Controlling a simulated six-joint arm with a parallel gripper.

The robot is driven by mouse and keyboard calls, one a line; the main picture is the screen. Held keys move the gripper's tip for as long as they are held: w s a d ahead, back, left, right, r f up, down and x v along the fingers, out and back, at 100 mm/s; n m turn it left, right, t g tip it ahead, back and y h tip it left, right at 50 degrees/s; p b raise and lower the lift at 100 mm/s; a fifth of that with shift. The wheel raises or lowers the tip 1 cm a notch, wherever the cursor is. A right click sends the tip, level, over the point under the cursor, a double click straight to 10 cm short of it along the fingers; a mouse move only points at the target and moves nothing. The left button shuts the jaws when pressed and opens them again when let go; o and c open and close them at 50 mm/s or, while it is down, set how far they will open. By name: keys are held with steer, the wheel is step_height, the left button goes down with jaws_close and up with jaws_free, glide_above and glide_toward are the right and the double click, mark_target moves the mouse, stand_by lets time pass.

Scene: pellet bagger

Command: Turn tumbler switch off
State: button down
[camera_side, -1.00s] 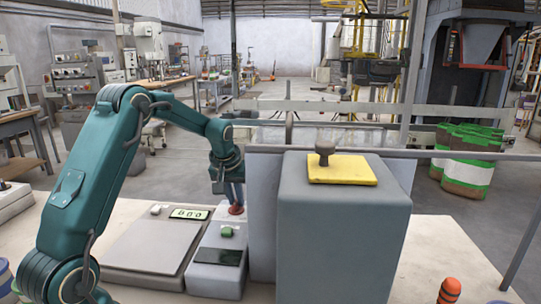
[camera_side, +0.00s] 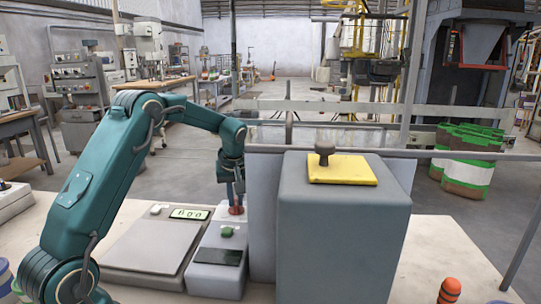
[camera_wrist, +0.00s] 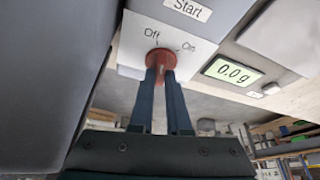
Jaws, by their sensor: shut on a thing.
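The tumbler switch is a red knob (camera_wrist: 160,57) on a white plate with "Off" (camera_wrist: 152,33) and "On" (camera_wrist: 188,47) printed beside it. In the side view the red switch (camera_side: 236,211) is small, at the back of the grey control box. My gripper (camera_wrist: 161,76) reaches it from below in the wrist view, with both fingers shut on the knob. In the side view my gripper (camera_side: 236,197) points down onto it. The fingers cover part of the knob, and I cannot tell which label it points to.
A flat scale (camera_side: 150,243) with a display (camera_wrist: 233,71) reading 0.0 g lies left of the control box (camera_side: 216,258). A green button (camera_side: 226,232) is on the box. A tall grey block with a yellow plate (camera_side: 341,169) stands close on the right.

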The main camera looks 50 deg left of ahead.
steer(key=shift+s, duration=0.1)
steer(key=c, duration=0.9)
jaws_free()
